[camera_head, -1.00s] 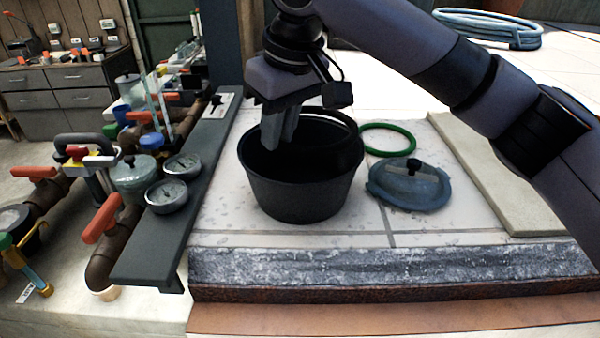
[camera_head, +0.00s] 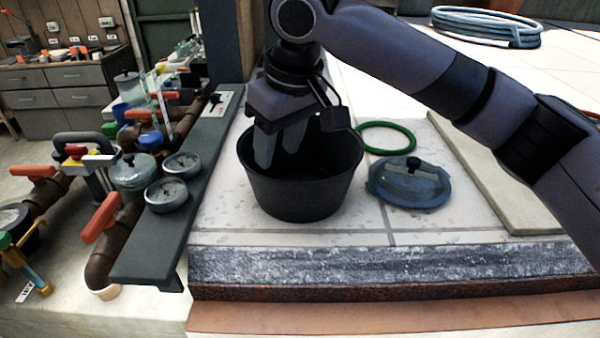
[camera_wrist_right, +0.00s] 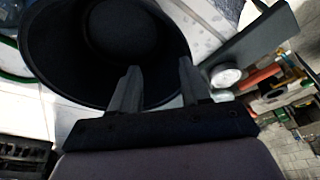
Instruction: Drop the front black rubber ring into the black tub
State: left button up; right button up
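The black tub (camera_head: 303,193) stands on the light tiled ledge, and it fills the upper left of the right wrist view (camera_wrist_right: 45,75). My right gripper (camera_head: 278,150) is over the tub, its fingers pointing down into the opening. In the right wrist view its two fingers (camera_wrist_right: 157,82) are apart with nothing between them. No black ring can be made out for sure now. A dark round outline shows inside the tub in the right wrist view; I cannot tell whether it is a ring or the tub's floor. My left gripper is not in view.
A green ring (camera_head: 390,153) and a blue-grey lid (camera_head: 410,186) with a black knob lie right of the tub. A dark rail (camera_head: 160,247) with gauges and pipes with orange handles (camera_head: 101,218) are on the left. A pale slab (camera_head: 490,180) lies at right.

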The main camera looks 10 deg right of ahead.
jog(key=v, duration=0.7)
jog(key=shift+s, duration=0.1)
